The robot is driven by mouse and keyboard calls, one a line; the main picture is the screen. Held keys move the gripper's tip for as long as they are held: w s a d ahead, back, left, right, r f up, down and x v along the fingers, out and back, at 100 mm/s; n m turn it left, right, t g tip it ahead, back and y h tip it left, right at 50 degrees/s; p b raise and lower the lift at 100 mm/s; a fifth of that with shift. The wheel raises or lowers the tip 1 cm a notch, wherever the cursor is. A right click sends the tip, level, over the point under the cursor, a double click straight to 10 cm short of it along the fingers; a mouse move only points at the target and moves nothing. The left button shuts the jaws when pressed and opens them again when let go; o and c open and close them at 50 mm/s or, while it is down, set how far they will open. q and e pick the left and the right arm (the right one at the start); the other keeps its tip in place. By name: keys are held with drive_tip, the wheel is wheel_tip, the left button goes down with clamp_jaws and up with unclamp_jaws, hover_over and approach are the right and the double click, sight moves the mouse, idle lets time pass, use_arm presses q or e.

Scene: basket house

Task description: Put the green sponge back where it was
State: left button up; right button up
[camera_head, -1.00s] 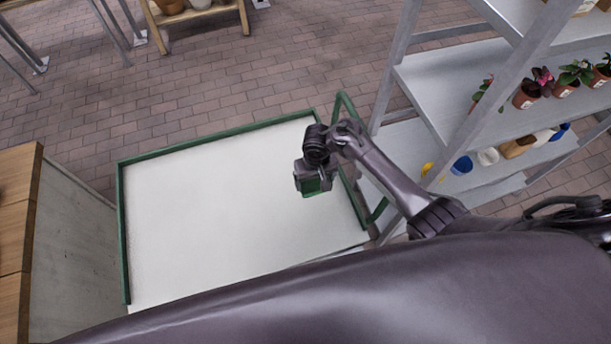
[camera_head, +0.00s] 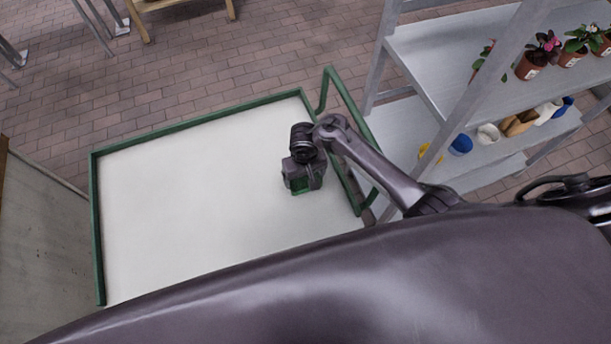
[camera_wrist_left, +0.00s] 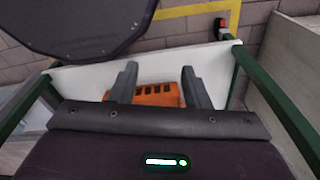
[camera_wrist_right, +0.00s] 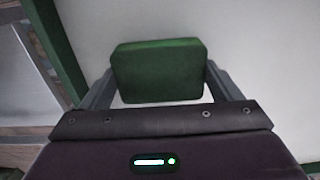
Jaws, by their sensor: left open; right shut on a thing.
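The green sponge (camera_wrist_right: 158,72) is a dark green block between the fingers of my right gripper (camera_wrist_right: 158,85), which is shut on it. In the head view my right gripper (camera_head: 302,186) holds the sponge over the right part of the white cart top (camera_head: 190,200), with a little green showing. I cannot tell whether the sponge touches the surface. My left gripper (camera_wrist_left: 159,72) shows only in its wrist view; its fingers are apart and empty, with an orange crate (camera_wrist_left: 158,94) beyond them.
The cart has a raised green rim (camera_head: 195,121) and a green handle (camera_head: 345,130) at its right. A grey shelf (camera_head: 440,60) with potted plants (camera_head: 530,63) and small coloured items (camera_head: 488,134) stands to the right. The cart top left of my right gripper is clear.

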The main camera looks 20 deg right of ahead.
sight(303, 179)
drive_tip(key=shift+a+f, duration=0.15)
drive_tip(key=shift+a, duration=0.05)
drive_tip(key=o, duration=0.8)
drive_tip(key=shift+o, duration=0.8)
drive_tip(key=shift+d, duration=0.1)
use_arm(q)
drive_tip(key=r+p, duration=0.1)
drive_tip(key=s+r+p, duration=0.1)
drive_tip(key=r+p, duration=0.1)
drive_tip(key=p, duration=0.1)
drive_tip(key=shift+s+a+r, duration=0.1)
drive_tip(key=shift+s+r, duration=0.25)
drive_tip(key=shift+s, duration=0.05)
use_arm(e)
wheel_tip(303, 179, up, 12)
use_arm(q)
drive_tip(key=shift+s, duration=0.1)
